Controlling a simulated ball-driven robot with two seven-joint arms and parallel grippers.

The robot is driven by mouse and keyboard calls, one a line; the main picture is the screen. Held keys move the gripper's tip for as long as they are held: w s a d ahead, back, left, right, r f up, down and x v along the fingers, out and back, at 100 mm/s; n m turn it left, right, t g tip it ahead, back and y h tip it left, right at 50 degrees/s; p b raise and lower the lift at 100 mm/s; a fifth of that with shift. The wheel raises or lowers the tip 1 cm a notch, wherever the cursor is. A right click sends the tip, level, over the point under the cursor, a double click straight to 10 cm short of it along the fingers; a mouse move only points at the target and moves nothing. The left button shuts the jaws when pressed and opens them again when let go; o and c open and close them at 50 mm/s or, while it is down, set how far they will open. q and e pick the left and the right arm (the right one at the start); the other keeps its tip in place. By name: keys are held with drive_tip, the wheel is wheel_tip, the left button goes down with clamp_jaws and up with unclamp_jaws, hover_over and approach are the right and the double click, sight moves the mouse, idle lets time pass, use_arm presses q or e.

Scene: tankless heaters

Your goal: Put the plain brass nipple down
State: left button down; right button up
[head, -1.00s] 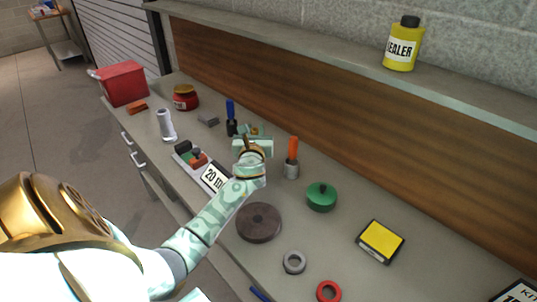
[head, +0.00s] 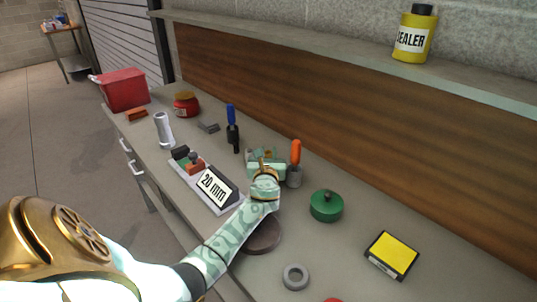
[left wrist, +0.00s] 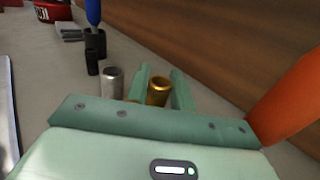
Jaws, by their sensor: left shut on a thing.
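The plain brass nipple (left wrist: 159,92) is upright between the two fingers of my left gripper (left wrist: 160,88) in the left wrist view. The fingers are shut on it. Its lower end is hidden by the gripper body, so I cannot tell whether it touches the bench. In the head view my left gripper (head: 264,158) is low over the workbench, left of the orange-handled tool, and hides the nipple. A silver-grey nipple (left wrist: 112,82) stands just left of the fingers in the left wrist view. My right gripper is not in view.
The orange-handled tool (head: 296,152) stands close right of the gripper; a blue-handled tool (head: 231,116) and dark sockets stand behind left. A tray with a "20 mm" label (head: 216,190) lies left. A green round container (head: 326,206) and yellow box (head: 392,253) are right.

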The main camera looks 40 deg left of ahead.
use_arm(q)
drive_tip(key=shift+f+b, duration=0.35)
drive_tip(key=shift+f, duration=0.25)
drive_tip(key=c, duration=1.2)
unclamp_jaws()
drive_tip(key=shift+r, duration=0.25)
drive_tip(key=shift+r+p, duration=0.7)
drive_tip(key=shift+p, duration=0.05)
drive_tip(key=v, duration=0.4)
drive_tip(key=p+v, duration=0.1)
drive_tip(key=v, duration=0.3)
drive_tip(key=p+v, duration=0.1)
drive_tip(key=v, duration=0.3)
drive_tip(key=shift+f, duration=0.3)
